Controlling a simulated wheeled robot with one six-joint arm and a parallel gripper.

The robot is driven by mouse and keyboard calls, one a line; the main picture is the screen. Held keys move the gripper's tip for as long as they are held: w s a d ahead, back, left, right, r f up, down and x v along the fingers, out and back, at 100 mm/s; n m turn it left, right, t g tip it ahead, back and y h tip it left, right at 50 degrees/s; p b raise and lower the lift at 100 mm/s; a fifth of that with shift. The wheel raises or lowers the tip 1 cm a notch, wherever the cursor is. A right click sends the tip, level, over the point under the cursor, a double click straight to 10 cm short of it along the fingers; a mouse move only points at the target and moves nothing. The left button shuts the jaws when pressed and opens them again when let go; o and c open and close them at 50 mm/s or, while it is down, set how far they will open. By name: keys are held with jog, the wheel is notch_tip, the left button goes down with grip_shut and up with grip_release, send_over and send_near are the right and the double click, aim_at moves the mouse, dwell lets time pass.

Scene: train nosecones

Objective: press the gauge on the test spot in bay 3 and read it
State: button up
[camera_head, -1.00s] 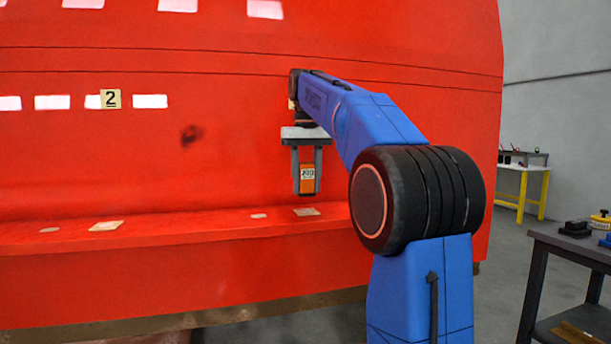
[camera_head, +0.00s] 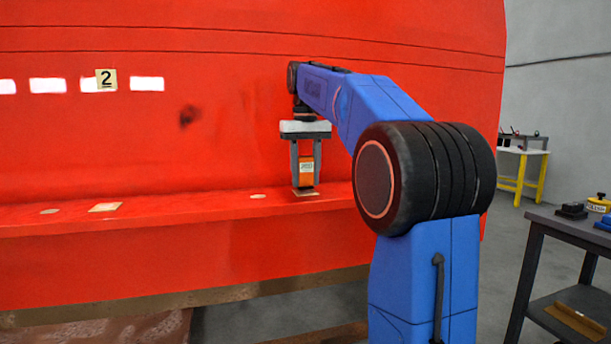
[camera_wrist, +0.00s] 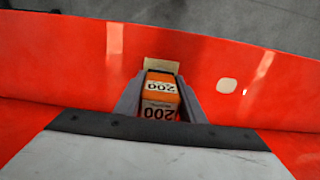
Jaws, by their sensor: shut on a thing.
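The gauge (camera_head: 307,168) is a small orange block with a pale label, held upright. In the wrist view the gauge (camera_wrist: 160,95) shows "200" on two pale faces. My gripper (camera_head: 305,184) is shut on it, one grey finger on each side. A tan square patch (camera_head: 306,193) on the red ledge lies directly below the gauge; its edge also shows in the wrist view (camera_wrist: 161,64). The gauge's bottom is at or just above the patch; I cannot tell whether they touch. No bay 3 sign is visible; my arm covers the wall there.
A sign "2" (camera_head: 106,79) is on the red nosecone (camera_head: 220,70). Another tan square (camera_head: 105,207) and small round spots (camera_head: 258,196) lie along the ledge. A dark table (camera_head: 570,222) with small items stands at right, a yellow-legged table (camera_head: 522,165) behind.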

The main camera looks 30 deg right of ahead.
aim_at(305, 156)
jog(key=shift+f, duration=0.5)
dwell(1.8)
jog(key=shift+r, duration=3.55)
